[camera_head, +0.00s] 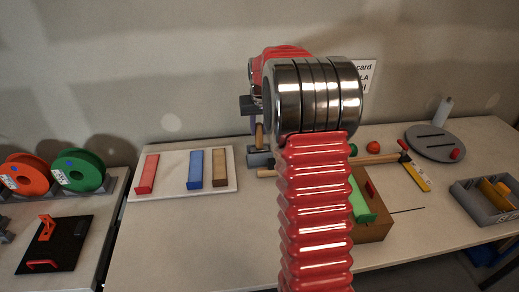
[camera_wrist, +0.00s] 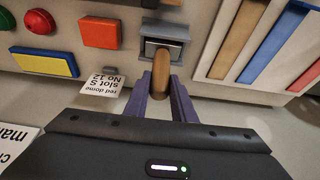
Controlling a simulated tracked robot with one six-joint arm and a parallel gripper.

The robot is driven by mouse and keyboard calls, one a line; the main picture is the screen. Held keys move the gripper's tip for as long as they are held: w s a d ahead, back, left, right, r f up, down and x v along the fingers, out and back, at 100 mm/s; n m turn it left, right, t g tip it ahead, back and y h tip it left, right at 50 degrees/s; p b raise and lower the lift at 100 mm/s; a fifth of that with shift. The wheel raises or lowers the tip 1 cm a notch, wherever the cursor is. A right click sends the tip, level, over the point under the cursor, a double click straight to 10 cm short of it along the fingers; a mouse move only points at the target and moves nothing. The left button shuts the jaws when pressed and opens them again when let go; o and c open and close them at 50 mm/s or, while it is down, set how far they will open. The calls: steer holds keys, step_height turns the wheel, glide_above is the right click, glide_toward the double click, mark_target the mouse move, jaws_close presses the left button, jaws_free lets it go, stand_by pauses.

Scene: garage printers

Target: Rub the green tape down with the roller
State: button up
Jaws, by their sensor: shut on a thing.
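The roller has a tan wooden handle (camera_wrist: 161,72) and a grey head (camera_wrist: 163,40). My gripper (camera_wrist: 161,100) is shut on the handle, with its purple fingers on either side. In the head view the handle (camera_head: 259,136) is upright above the grey head (camera_head: 260,157), left of my arm; whether the head touches anything below is unclear. The green tape (camera_head: 362,205) appears as a green strip on a brown block (camera_head: 372,232), right of my red arm and partly hidden by it. My gripper is left of and behind the tape, apart from it.
A white board (camera_head: 175,158) with red, blue and brown strips lies at left. A wooden rod (camera_head: 375,160) passes behind my arm. A yellow piece (camera_head: 415,177), a grey disc (camera_head: 435,142) and a grey bin (camera_head: 486,207) are at right. The front left tabletop is clear.

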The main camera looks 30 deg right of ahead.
steer(key=shift+r, duration=0.1)
jaws_close()
steer(key=shift+w+d+r, duration=0.1)
steer(key=shift+w+r, duration=0.05)
steer(key=shift+r, duration=1.1)
steer(key=shift+w+d+r, duration=0.1)
steer(key=shift+w+r, duration=0.1)
steer(key=shift+r, duration=1)
steer(key=shift+w+d+r, duration=0.1)
steer(key=shift+w+r, duration=0.05)
steer(key=shift+r, duration=1.1)
